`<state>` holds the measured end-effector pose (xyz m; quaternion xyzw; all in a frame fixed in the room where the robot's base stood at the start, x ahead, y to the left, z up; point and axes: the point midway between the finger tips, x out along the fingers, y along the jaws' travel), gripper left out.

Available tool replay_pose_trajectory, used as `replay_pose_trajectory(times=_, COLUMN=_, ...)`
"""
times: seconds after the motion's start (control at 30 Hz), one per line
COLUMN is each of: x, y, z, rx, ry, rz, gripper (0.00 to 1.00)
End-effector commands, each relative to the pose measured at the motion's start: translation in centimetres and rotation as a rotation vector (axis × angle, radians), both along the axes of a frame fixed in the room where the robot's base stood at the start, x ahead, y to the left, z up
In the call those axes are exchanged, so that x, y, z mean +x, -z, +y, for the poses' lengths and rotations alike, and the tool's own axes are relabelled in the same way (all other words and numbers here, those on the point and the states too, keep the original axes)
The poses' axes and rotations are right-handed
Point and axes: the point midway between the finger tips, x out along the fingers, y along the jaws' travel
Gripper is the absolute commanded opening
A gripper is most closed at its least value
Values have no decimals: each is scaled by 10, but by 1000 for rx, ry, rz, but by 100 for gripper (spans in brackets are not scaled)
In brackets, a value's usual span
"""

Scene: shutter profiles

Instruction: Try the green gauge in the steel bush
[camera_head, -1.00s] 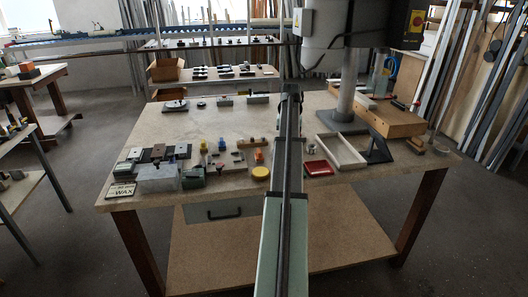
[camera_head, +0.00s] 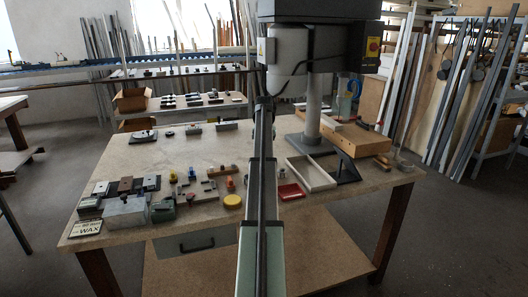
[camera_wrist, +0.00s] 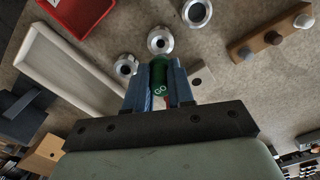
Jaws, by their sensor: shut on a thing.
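My gripper (camera_wrist: 159,85) is shut on the green gauge (camera_wrist: 159,75), a green cylinder with pale marking, held between two blue fingers in the wrist view. Beyond its tip is a steel ring-shaped bush (camera_wrist: 152,41) with a dark round hole. Two more such rings show: one at the top (camera_wrist: 187,13) and one (camera_wrist: 122,66) beside the left finger. I cannot tell the gauge's height above them, and it does not appear to be in any hole. In the head view my arm hides the gripper and gauge.
A cream tray (camera_wrist: 37,62), a red dish (camera_wrist: 67,25) and a wooden block with pegs (camera_wrist: 266,42) lie around the rings. In the head view a drill press column (camera_head: 313,110) stands at the back right. The bench's (camera_head: 190,150) middle is fairly clear.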

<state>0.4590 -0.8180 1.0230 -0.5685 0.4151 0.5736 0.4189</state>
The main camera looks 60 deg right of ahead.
Motion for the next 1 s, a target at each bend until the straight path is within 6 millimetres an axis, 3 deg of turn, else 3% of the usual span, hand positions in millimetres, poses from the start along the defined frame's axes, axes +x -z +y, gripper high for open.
replay_pose_trajectory(times=0.37, x=0, y=8, z=0, rx=3, ry=9, rz=1, gripper=0)
replay_pose_trajectory(times=1.0, x=0, y=51, z=0, rx=3, ry=9, rz=1, gripper=0)
